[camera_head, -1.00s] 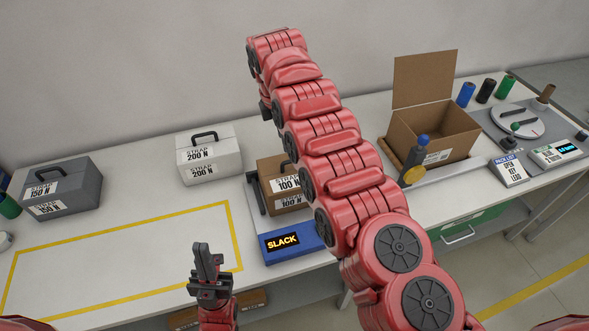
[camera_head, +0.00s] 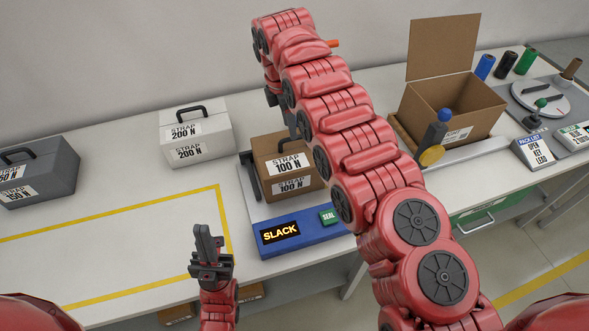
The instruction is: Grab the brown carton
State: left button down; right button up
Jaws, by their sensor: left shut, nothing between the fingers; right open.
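The brown carton (camera_head: 267,165), labelled STRAP 100 N, stands upright on the blue-fronted strapping station (camera_head: 275,246), whose display reads SLACK. My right arm crosses in front of the carton's right side and hides part of it. My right gripper (camera_head: 281,112) hangs from the arm's far end, above and behind the carton's top. It is open, partly hidden by the arm, and I cannot tell whether it touches the carton. My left gripper (camera_head: 208,246) is shut and empty, pointing up near the table's front edge, left of the station.
A white case (camera_head: 196,140) labelled 200 N and a grey case (camera_head: 38,175) stand to the left. A yellow-taped area of table (camera_head: 110,240) is clear. An open cardboard box (camera_head: 465,105) and a blue-knobbed lever (camera_head: 437,130) are at right, beyond my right arm.

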aim_at(295, 157)
jog(key=shift+s+d+f, duration=0.1)
jog(key=shift+f, duration=0.35)
jog(key=shift+d+f+p, duration=0.15)
jog(key=shift+f+p, duration=0.15)
jog(key=shift+p, duration=0.3)
jog(key=f, duration=0.1)
jog(key=f+p, duration=0.2)
jog(key=f, duration=0.1)
jog(key=shift+w+d, duration=0.25)
jog(key=shift+d, duration=0.1)
jog(key=shift+f, duration=0.15)
grip_shut()
jog(key=shift+w, duration=0.1)
